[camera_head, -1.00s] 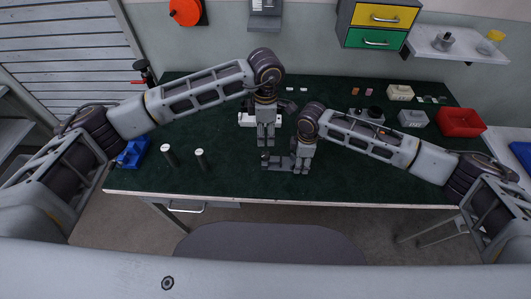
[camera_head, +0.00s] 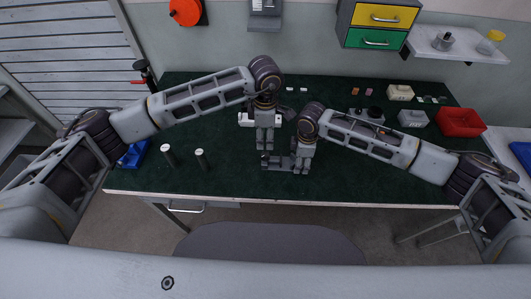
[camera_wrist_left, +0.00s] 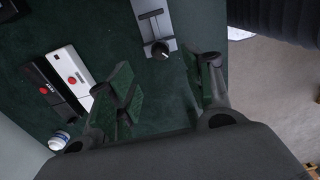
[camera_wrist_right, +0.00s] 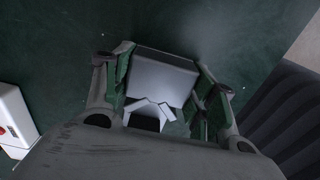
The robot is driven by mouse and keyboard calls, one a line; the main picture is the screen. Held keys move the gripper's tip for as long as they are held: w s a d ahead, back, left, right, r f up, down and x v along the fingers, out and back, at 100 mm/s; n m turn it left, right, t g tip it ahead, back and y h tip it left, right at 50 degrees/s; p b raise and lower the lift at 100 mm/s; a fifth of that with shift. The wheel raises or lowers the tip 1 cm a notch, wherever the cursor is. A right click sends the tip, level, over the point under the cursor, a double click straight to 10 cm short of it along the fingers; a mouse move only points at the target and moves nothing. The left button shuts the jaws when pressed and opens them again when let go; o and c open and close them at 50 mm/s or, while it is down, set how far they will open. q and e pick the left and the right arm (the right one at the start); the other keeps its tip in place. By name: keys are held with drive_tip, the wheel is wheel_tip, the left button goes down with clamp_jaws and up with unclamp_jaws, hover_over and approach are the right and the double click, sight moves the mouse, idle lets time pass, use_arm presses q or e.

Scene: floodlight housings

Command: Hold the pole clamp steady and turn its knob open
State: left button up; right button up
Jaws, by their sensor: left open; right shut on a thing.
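The grey pole clamp (camera_head: 276,162) lies on the green table mat near its front middle. My right gripper (camera_head: 301,171) is shut on the clamp's right end; the right wrist view shows a grey block of the clamp (camera_wrist_right: 160,78) between its fingers. In the left wrist view the clamp (camera_wrist_left: 150,12) shows a dark round knob (camera_wrist_left: 160,50) at its near end. My left gripper (camera_head: 265,147) is open and points down just behind the clamp's left end. Its fingers are apart, with the knob beyond their tips and not between them.
A white box with a red button (camera_wrist_left: 70,80) lies behind my left gripper. Two dark cylinders with pale tops (camera_head: 200,160) stand to the left. A blue bin (camera_head: 133,153) is at the left edge, a red bin (camera_head: 460,122) at the right. The front mat between cylinders and clamp is clear.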

sight(265, 154)
use_arm(q)
wheel_tip(265, 154, down, 10)
drive_tip(key=shift+f, duration=0.1)
idle(0.4)
drive_tip(key=shift+c, duration=0.2)
drive_tip(key=c, duration=1)
